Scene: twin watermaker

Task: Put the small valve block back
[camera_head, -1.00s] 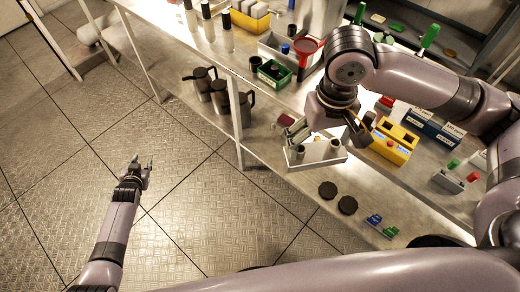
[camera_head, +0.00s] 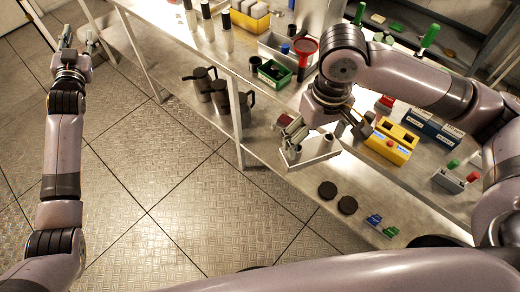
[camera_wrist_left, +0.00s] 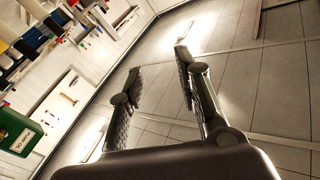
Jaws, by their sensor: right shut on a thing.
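A pale block with short grey cylinders on top (camera_head: 314,158), which looks like the small valve block, is under my right gripper (camera_head: 324,128) in the head view. My right gripper is shut on it and holds it by the front edge of the bench; the wrist partly hides the grip. My left gripper (camera_head: 68,44) is far to the left, over the floor. Its two fingers are apart and empty, as the left wrist view (camera_wrist_left: 160,90) also shows.
The floor at left is clear.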

